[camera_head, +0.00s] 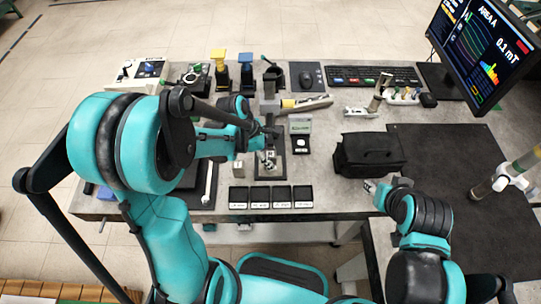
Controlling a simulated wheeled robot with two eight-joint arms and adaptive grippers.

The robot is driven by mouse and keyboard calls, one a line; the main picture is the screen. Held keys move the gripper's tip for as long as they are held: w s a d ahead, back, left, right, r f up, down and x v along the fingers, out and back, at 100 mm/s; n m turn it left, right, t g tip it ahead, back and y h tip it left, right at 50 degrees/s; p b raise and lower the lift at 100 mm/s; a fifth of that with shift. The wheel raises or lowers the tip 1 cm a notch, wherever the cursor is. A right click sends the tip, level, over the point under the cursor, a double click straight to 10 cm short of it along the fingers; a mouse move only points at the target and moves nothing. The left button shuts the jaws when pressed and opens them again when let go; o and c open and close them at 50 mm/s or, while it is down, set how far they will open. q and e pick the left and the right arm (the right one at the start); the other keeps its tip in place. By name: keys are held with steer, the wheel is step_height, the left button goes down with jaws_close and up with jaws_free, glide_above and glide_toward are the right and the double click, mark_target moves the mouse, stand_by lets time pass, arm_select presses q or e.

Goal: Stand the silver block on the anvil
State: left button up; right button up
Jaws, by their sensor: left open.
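A small pale silver block (238,171) appears to stand near the front of the table, left of a dark stand base; it is too small to tell its details. The dark base (270,174) carries a grey upright (268,98) behind it, and the anvil seems to be on this base, largely hidden by my gripper. My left gripper (269,152) is over the base with its fingers pointing down, open; I cannot make out anything between its fingers. My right gripper (374,187) is low at the table's front edge, below the black bag; its fingers are too small to read.
Several black trays (270,206) line the front edge. A small open case (301,143) is right of the stand, and a black bag (369,154) farther right. A wrench (208,184) lies at left. A keyboard (374,77) and monitor (484,46) are behind. The black mat (440,155) has free room.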

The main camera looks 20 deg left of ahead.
arm_select(q)
steer(key=p+v, duration=0.4)
steer(key=v, duration=0.6)
steer(key=s+r+m+t+y, duration=0.4)
steer(key=s+r+m, duration=0.4)
steer(key=m, duration=1.3)
steer(key=shift+s+a+r+t, duration=0.2)
steer(key=shift+s+a+t, duration=0.3)
steer(key=shift+t, duration=0.4)
